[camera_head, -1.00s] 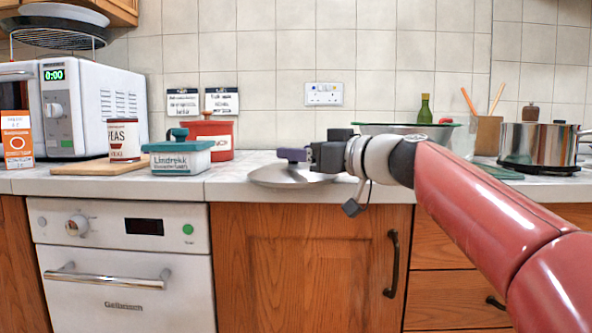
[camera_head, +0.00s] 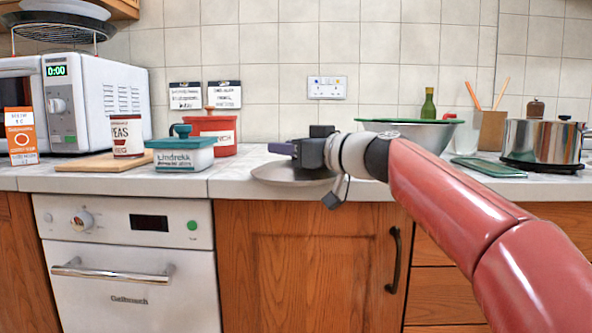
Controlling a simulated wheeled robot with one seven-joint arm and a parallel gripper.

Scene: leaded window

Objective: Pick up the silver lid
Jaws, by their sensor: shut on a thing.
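The silver lid (camera_head: 284,179) is a shallow round metal disc at the front edge of the counter, right of the teal butter dish. My gripper (camera_head: 290,151) is directly above it, reaching in from the right, and is shut on the lid's knob, which the fingers hide. The lid looks about level. I cannot tell whether its rim touches the counter or sits just above it.
The teal dish (camera_head: 183,155) and a red crock (camera_head: 213,130) stand to the left. A large metal bowl (camera_head: 432,136) is behind my arm. A steel pot (camera_head: 541,142) and a flat green item (camera_head: 488,168) are at right. The counter (camera_head: 232,187) ends just in front of the lid.

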